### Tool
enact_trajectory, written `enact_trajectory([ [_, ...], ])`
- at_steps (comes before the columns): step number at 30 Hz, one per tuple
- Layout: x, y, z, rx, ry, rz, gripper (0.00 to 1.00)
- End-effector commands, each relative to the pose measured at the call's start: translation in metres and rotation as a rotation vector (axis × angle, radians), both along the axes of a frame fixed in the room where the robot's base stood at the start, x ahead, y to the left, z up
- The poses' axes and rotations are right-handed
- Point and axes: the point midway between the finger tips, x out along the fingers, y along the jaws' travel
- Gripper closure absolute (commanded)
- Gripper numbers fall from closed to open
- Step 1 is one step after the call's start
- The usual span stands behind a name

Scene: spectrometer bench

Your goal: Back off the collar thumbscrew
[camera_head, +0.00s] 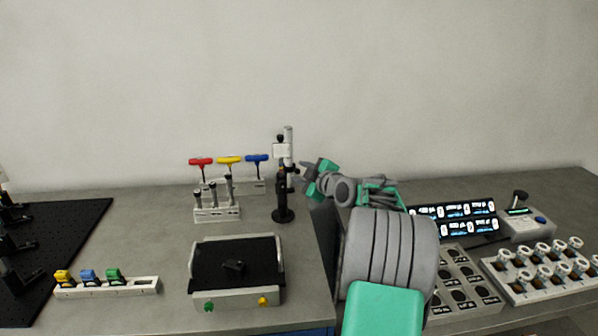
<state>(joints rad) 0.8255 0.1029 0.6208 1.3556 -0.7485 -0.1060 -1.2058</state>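A black post stand (282,195) stands upright on a round base near the back middle of the bench. A silver rod (289,140) rises above it, with a pale block (281,151) clamped near the top. Dark fittings sit around the rod below the block. The collar thumbscrew is too small to pick out among them. My gripper (307,178), with green finger parts, is just right of the post, pointing left at about mid-height. Whether it touches anything there, and how far its fingers are apart, is too small to tell.
Red, yellow and blue T-handle tools (229,160) stand in a rack behind left. A block with dark-topped posts (217,213) is left of the stand. A black-topped tray (208,258) lies in front. Displays (455,218) and racks of fittings (545,285) fill the right side.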

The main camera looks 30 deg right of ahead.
Motion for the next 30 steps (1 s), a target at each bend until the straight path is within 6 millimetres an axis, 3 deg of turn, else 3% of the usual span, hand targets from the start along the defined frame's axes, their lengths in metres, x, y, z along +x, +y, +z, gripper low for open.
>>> enact_trajectory([
  [7,0.0023,0.0008,-0.0004,-0.001,-0.001,0.001,0.63],
  [21,0.0027,0.0022,-0.0002,0.000,0.000,0.004,1.00],
  [30,0.0028,0.0023,0.0001,0.000,-0.001,0.003,1.00],
])
